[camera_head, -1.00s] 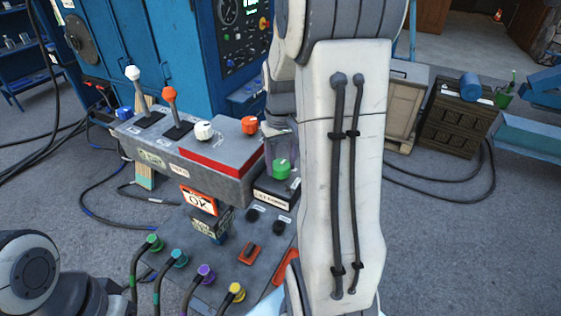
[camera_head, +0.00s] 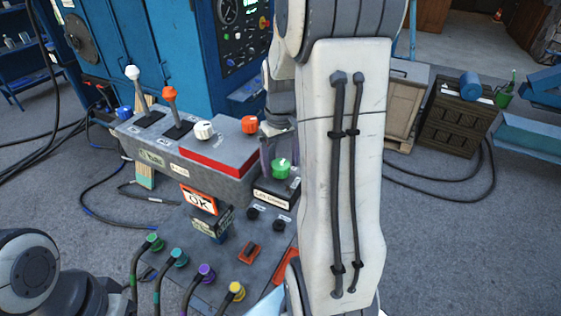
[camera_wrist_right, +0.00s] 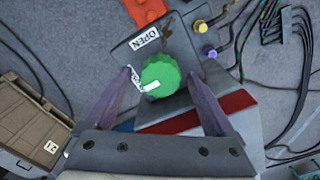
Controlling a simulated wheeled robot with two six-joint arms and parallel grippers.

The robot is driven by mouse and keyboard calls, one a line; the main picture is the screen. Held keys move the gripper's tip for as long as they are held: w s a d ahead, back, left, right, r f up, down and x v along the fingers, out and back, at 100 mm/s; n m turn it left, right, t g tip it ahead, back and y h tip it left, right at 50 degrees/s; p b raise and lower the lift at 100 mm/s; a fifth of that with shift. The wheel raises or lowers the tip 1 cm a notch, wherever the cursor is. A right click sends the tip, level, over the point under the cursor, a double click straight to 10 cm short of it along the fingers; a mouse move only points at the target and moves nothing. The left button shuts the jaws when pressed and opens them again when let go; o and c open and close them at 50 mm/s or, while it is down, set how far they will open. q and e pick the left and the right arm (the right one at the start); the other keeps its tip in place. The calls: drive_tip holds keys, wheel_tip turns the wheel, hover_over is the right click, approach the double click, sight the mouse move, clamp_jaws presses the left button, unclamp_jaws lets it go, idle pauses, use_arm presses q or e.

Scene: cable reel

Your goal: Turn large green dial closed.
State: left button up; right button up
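The large green dial (camera_head: 281,168) sits on a small dark box at the right end of the grey console, partly beside my right arm. In the right wrist view the dial (camera_wrist_right: 162,70) lies between the two fingers of my right gripper (camera_wrist_right: 160,76). The fingers are open, with a small gap showing on each side of the dial. A white mark on the dial points to the lower left, away from the OPEN label (camera_wrist_right: 146,38). A second label is partly hidden by the left finger. My left gripper is out of view; only part of that arm shows at lower left.
A red-edged box (camera_head: 215,150) with white and orange knobs adjoins the dial. Two levers (camera_head: 171,95) stand to its left. Cables with coloured plugs (camera_head: 205,272) lie in front. A wooden crate (camera_wrist_right: 28,112) shows left in the wrist view.

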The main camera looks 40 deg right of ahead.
sight(280, 164)
use_arm(q)
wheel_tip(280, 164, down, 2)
drive_tip(key=shift+b, duration=0.95)
use_arm(e)
wheel_tip(280, 164, up, 10)
drive_tip(key=shift+r, duration=0.25)
